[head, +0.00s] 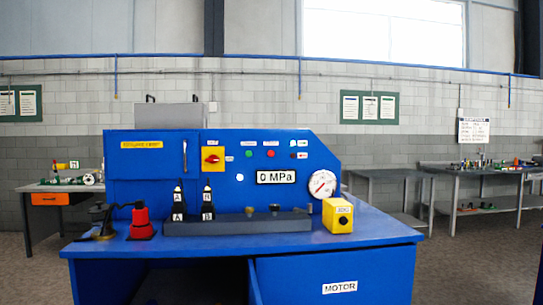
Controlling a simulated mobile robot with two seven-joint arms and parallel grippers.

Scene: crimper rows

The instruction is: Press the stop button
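A blue machine bench stands in front of me with an upright blue control panel (150,172). On the panel are a small round red button (271,153) and a green button (251,154) to its left, each under a small white label too small to read. Which button is labelled stop cannot be read. Further left is a red rotary switch on a yellow plate (213,157). Neither of my grippers shows in the head view.
Side tables stand left and right (480,168). Floor (470,262) at the right is clear.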

